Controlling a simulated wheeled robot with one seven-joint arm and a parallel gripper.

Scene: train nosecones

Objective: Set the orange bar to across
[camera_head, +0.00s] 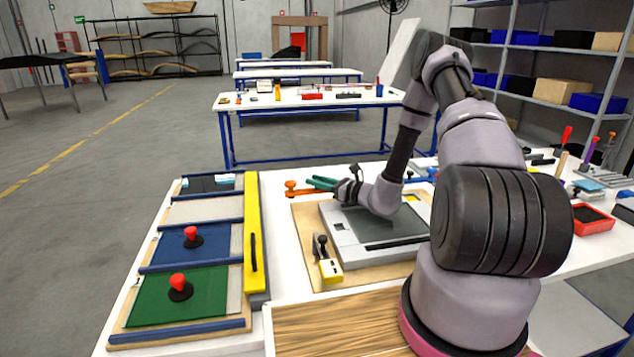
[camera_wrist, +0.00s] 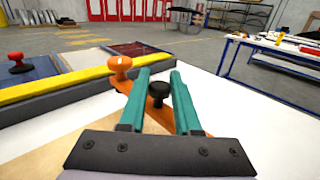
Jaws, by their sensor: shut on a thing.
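In that view the bar slants from the knob down to the right, under my fingers. A black knob (camera_wrist: 158,92) stands over the bar between my two teal fingers. My gripper (camera_wrist: 161,74) appears shut on this black knob; the contact is partly hidden. In the head view my gripper (camera_head: 323,183) is just right of the bar's orange knob (camera_head: 291,186).
A yellow rail (camera_head: 252,230) and panels with red knobs (camera_head: 180,287) stand left of the bar. A grey framed unit (camera_head: 345,238) on a wooden board lies below my arm, with a small yellow block (camera_head: 330,271) in front. White tabletop is bare beyond the bar.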

